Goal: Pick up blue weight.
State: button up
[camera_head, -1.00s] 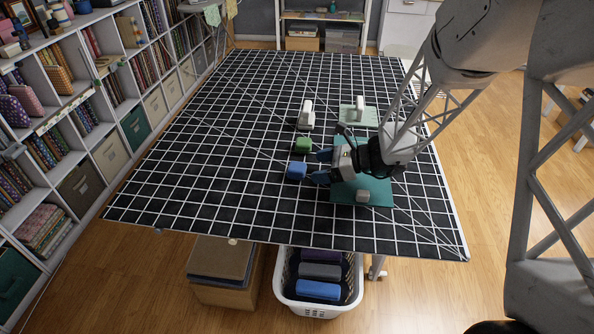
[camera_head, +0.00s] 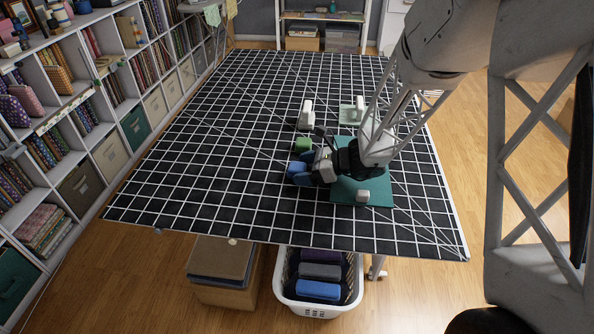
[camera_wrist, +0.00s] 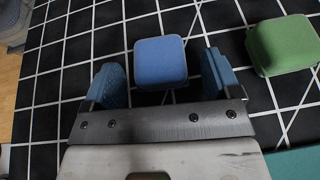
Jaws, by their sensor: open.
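The blue weight (camera_head: 297,169) is a small rounded block on the black gridded table (camera_head: 220,200). In the wrist view the blue weight (camera_wrist: 161,62) lies between and slightly ahead of my gripper's (camera_wrist: 165,72) two blue fingers, with a gap on each side. My gripper (camera_head: 303,172) is open and empty. In the head view it covers part of the weight from the right.
A green block (camera_wrist: 285,45) sits close by on the right; it also shows in the head view (camera_head: 302,145). A white upright object (camera_head: 306,115) stands farther back. A teal mat (camera_head: 375,195) with a small pale block (camera_head: 363,196) lies to the right. Table left is clear.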

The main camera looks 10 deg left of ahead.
jog(key=shift+c, duration=0.2)
jog(key=c, duration=1.1)
jog(key=shift+r, duration=0.1)
jog(key=shift+r, duration=0.7)
jog(key=shift+s+d+r, duration=0.1)
jog(key=shift+s+r, duration=0.15)
jog(key=shift+r, duration=0.3)
jog(key=shift+s+d+r, duration=0.1)
jog(key=shift+s+r, duration=0.1)
jog(key=shift+r, duration=0.3)
jog(key=s+d, duration=0.2)
jog(key=s, duration=0.2)
jog(key=s+d+r, duration=0.1)
jog(key=s, duration=0.4)
jog(key=s+d, duration=0.2)
jog(key=s, duration=0.3)
jog(key=shift+d+r, duration=0.15)
jog(key=shift+d, duration=0.15)
